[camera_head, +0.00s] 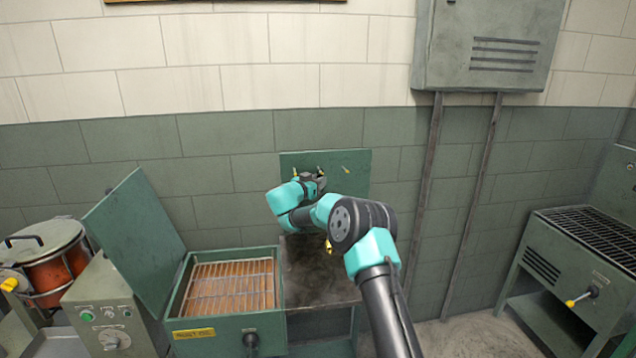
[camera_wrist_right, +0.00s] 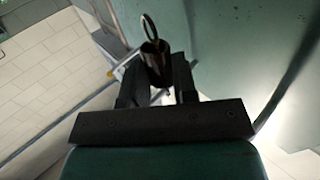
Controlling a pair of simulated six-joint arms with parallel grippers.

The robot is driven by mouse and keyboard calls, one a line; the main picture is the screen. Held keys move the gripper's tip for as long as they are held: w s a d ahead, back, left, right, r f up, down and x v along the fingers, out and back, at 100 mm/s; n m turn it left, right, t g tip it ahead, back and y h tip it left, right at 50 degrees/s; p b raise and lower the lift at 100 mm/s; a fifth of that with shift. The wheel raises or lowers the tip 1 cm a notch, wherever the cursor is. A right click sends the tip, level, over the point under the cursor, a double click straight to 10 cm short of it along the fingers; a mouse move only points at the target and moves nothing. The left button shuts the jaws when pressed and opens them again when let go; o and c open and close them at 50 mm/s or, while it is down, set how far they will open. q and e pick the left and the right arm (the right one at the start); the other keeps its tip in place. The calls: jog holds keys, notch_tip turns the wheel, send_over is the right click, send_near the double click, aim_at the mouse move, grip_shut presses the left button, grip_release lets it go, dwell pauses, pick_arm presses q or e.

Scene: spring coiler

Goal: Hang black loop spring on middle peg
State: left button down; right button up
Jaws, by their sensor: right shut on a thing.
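My right gripper (camera_head: 314,179) is up against the front of the green board (camera_head: 356,165) on the back wall. In the right wrist view my right gripper (camera_wrist_right: 156,78) is shut on a dark spring (camera_wrist_right: 154,57), which stands out past the fingers with a round loop at its end. The green panel fills the upper right of that view. Small pegs, including a right one (camera_head: 346,170), stick out of the board. The gripper partly hides the other pegs, and I cannot tell whether the loop touches one. My left gripper is not in view.
Below the board is a dark bench top (camera_head: 318,275). A grated machine (camera_head: 570,265) stands far right. Floor between is clear.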

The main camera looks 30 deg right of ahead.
jog(key=o, duration=1)
jog(key=shift+a, duration=0.15)
jog(key=v, duration=1.7)
jog(key=shift+s, duration=0.1)
